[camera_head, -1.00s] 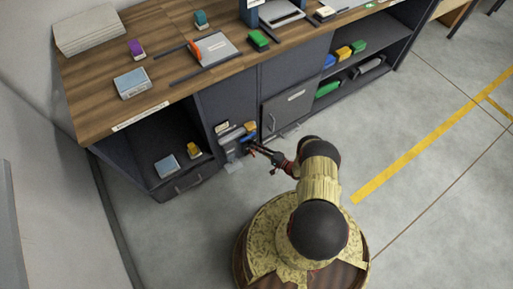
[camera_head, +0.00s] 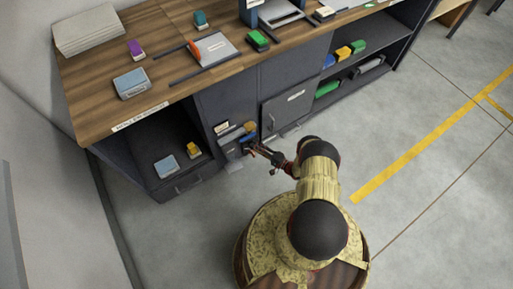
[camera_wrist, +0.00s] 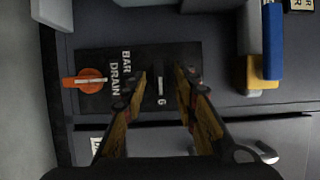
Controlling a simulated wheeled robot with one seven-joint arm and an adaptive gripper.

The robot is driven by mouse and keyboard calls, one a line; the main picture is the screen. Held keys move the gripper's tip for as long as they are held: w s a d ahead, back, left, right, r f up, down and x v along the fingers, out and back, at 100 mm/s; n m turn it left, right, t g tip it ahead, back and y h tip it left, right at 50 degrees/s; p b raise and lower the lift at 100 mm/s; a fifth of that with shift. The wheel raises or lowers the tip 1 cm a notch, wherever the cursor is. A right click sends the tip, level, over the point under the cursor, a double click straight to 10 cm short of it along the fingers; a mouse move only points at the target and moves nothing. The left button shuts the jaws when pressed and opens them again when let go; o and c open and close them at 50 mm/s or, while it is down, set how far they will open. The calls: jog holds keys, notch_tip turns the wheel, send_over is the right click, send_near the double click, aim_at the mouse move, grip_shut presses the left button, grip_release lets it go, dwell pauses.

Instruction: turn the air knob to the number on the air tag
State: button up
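A black plate (camera_wrist: 97,62) with the white words "BAR" and "DRAIN" shows in the wrist view, turned sideways. An orange knob (camera_wrist: 85,80) sits at its left end. Between my fingertips is a dark spot with a pale upright line (camera_wrist: 161,82), which looks like the air knob's pointer, with a white character like "6" below it. My gripper (camera_wrist: 161,78) is open, one finger on each side of this spot; I cannot tell whether they touch it. In the head view my gripper (camera_head: 254,149) is low at the cabinet front. I cannot read the air tag's number.
Blue and yellow blocks (camera_wrist: 271,45) jut out at the wrist view's upper right, beside a partly cut-off black tag (camera_wrist: 299,5). The cabinet (camera_head: 226,100) stands ahead under a wooden worktop (camera_head: 180,75). The floor on the right is clear.

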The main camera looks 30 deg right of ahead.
jog(key=v, duration=1.2)
dwell(0.4)
